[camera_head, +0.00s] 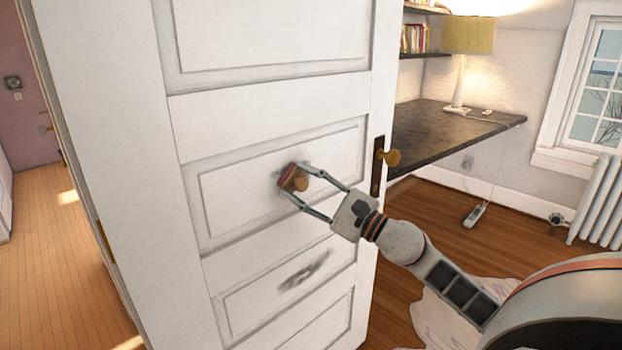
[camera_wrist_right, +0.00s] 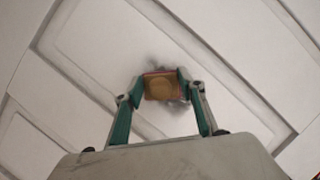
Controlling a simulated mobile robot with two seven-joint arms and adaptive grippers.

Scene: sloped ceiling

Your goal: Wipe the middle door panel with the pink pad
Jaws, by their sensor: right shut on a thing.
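A white panelled door stands in the middle of the head view. Its middle panel (camera_head: 230,202) lies behind my right gripper (camera_head: 294,188), which is shut on the pink pad (camera_head: 286,176). The pad has a round tan knob on its back and lies at the panel surface; I cannot tell how firmly it touches. In the right wrist view the pad (camera_wrist_right: 163,86) sits between the fingertips, with a grey smudge (camera_wrist_right: 157,64) showing around it on the panel. My left gripper is not in view.
A dark smear (camera_head: 304,270) marks the panel below. A dark desk (camera_head: 450,125) with a lamp (camera_head: 465,50) stands behind on the right. Open wooden floor (camera_head: 50,265) lies to the left.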

